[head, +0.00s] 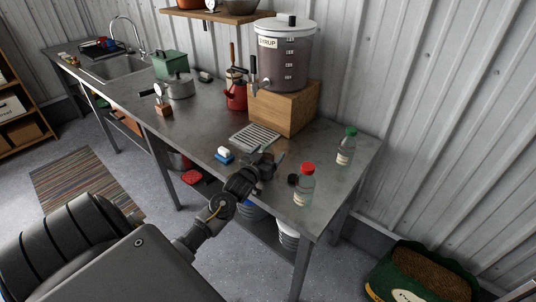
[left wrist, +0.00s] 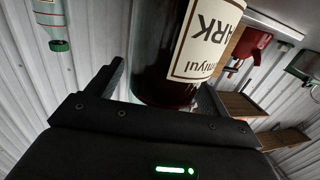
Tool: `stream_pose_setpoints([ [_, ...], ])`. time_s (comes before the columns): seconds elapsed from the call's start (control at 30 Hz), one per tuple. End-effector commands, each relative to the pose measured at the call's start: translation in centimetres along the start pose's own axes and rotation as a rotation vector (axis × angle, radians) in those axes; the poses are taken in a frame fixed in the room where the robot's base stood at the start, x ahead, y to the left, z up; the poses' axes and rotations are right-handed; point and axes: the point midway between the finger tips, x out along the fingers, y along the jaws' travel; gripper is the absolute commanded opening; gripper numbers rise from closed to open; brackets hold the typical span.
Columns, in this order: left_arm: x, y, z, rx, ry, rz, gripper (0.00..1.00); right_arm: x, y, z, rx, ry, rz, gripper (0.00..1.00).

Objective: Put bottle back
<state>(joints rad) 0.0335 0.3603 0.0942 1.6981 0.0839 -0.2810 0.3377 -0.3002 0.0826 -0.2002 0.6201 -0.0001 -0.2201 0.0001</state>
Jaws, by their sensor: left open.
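A dark bottle with a cream label (left wrist: 205,45) fills the middle of the left wrist view, between the two fingers of my left gripper (left wrist: 160,92). The fingers are open on either side of it, with a gap at the left finger. In the head view my left gripper (head: 266,163) is over the steel counter, and it mostly hides this bottle. A clear bottle with a red cap (head: 305,187) stands to its right. A clear bottle with a green cap (head: 346,147) stands farther back and right. My right gripper is not in view.
The steel counter (head: 325,190) also bears a syrup dispenser (head: 284,62) on a wooden block (head: 284,107), a metal drip grate (head: 254,137) and a blue and white brush (head: 224,154). A small black object (head: 293,180) is beside the red-capped bottle. The right front corner is bare.

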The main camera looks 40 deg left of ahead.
Motion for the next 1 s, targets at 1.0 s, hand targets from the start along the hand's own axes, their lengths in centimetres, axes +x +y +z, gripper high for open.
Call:
stream_pose_setpoints([
  [1.0,-12.0,0.0,-0.3,-0.001,0.000,0.000,0.80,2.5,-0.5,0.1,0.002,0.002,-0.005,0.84],
])
